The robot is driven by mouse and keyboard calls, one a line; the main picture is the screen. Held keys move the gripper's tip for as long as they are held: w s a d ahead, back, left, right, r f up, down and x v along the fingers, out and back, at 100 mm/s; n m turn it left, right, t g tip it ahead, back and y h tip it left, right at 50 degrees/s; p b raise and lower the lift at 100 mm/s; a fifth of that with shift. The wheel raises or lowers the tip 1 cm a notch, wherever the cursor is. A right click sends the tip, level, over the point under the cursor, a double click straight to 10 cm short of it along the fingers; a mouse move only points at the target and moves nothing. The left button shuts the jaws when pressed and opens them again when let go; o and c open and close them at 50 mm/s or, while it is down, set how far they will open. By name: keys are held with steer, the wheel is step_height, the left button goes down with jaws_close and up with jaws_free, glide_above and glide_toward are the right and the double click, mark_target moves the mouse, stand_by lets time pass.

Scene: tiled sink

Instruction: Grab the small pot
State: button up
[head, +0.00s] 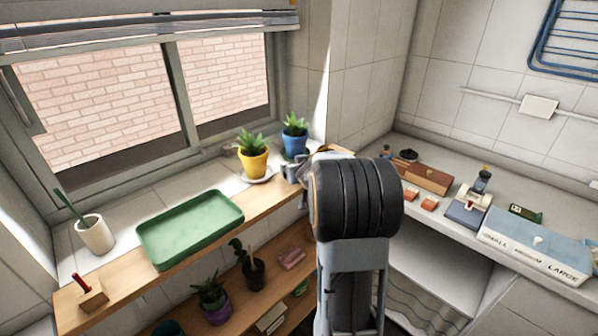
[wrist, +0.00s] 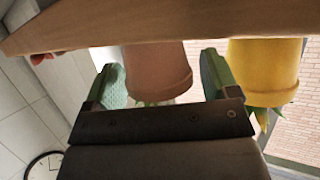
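The wrist view is upside down. In it a brownish terracotta pot (wrist: 157,70) with green leaves stands on the wooden shelf (wrist: 90,22). My gripper (wrist: 163,76) is open, with one green-padded finger on each side of this pot. A gap shows on the picture's right side; whether the left finger touches is unclear. A larger yellow pot (wrist: 264,66) stands just outside the right finger. In the head view my gripper (head: 292,170) reaches the window shelf (head: 262,208), beside the yellow pot (head: 253,163) and near a blue pot (head: 294,145). My arm hides the terracotta pot there.
A green tray (head: 190,230), a white pot (head: 94,235) and a red-handled wooden block (head: 92,294) occupy the shelf to the left. Potted plants stand on the lower shelf (head: 225,312). The right counter holds a wooden box (head: 428,178) and a blue size-labelled box (head: 535,247).

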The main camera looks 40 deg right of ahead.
steer(key=c, duration=0.8)
steer(key=shift+o, duration=0.2)
